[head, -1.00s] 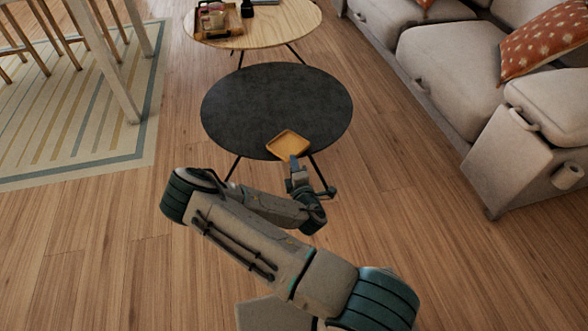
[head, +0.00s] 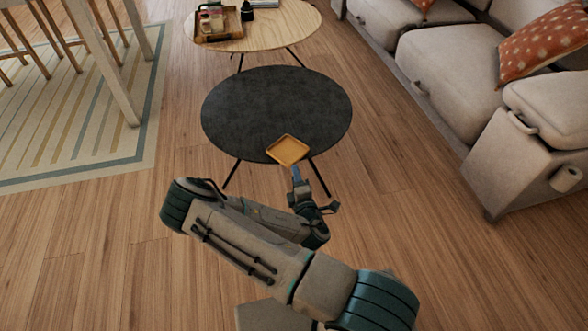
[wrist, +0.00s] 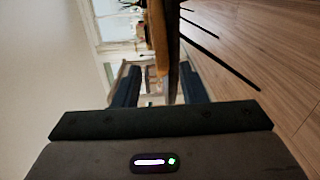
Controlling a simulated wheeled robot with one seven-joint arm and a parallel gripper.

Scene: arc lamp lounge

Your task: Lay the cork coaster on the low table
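The cork coaster (head: 287,150) is a tan square with a raised rim. It lies flat on the front edge of the dark round low table (head: 270,105), and its near corner reaches the table's rim. My gripper (head: 296,170) is just in front of the table edge, apart from the coaster. In the wrist view my gripper (wrist: 160,70) has its two blue fingers spread, with the table (wrist: 174,60) seen edge-on beyond and between them. The coaster (wrist: 161,84) shows there as a thin orange-tan piece against the tabletop. Nothing is held.
A light wood round table (head: 285,22) stands behind, with a wooden tray (head: 232,35) of items on it. A grey sofa (head: 450,75) is on the right, a striped rug (head: 75,120) on the left. The rest of the dark tabletop is bare.

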